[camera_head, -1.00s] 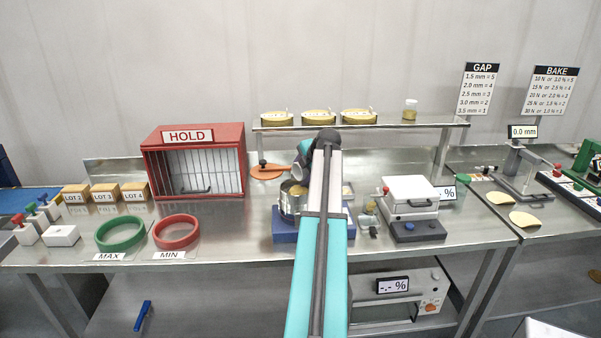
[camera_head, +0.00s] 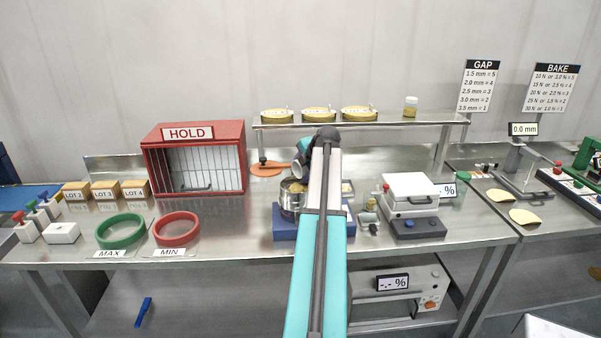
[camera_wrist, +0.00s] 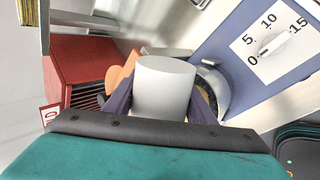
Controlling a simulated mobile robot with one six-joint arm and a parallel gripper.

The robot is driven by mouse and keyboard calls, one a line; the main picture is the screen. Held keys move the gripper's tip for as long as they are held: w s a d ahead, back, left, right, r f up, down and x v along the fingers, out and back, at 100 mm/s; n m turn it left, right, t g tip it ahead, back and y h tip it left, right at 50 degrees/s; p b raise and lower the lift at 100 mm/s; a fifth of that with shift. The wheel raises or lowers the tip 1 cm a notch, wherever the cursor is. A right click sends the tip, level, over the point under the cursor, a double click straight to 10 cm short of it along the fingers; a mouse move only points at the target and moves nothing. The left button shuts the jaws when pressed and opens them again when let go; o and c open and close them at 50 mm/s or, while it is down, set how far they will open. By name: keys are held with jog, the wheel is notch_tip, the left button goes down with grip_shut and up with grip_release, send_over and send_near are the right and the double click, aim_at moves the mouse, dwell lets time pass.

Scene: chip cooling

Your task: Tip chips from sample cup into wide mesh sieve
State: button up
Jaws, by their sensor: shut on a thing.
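My gripper (camera_wrist: 162,98) is shut on the sample cup (camera_wrist: 165,85), a plain pale grey cup seen from its outside in the wrist view. A purple finger presses on each side of it. The cup's mouth and any chips in it are hidden. The wide mesh sieve (camera_head: 291,197) is a round metal pan on a blue base (camera_head: 285,228) in the head view, partly behind my arm. Its curved rim (camera_wrist: 214,88) shows just right of the cup in the wrist view. The gripper is above the sieve. Whether cup and sieve touch cannot be told.
A red HOLD cage (camera_head: 196,162) stands to the left, with an orange disc (camera_head: 268,170) between it and the sieve. A white lidded device (camera_head: 410,195) stands close on the right.

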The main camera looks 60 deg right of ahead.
jog(key=shift+r, duration=0.1)
jog(key=shift+r+p, duration=2.45)
jog(key=shift+p, duration=0.2)
jog(key=shift+s, duration=0.1)
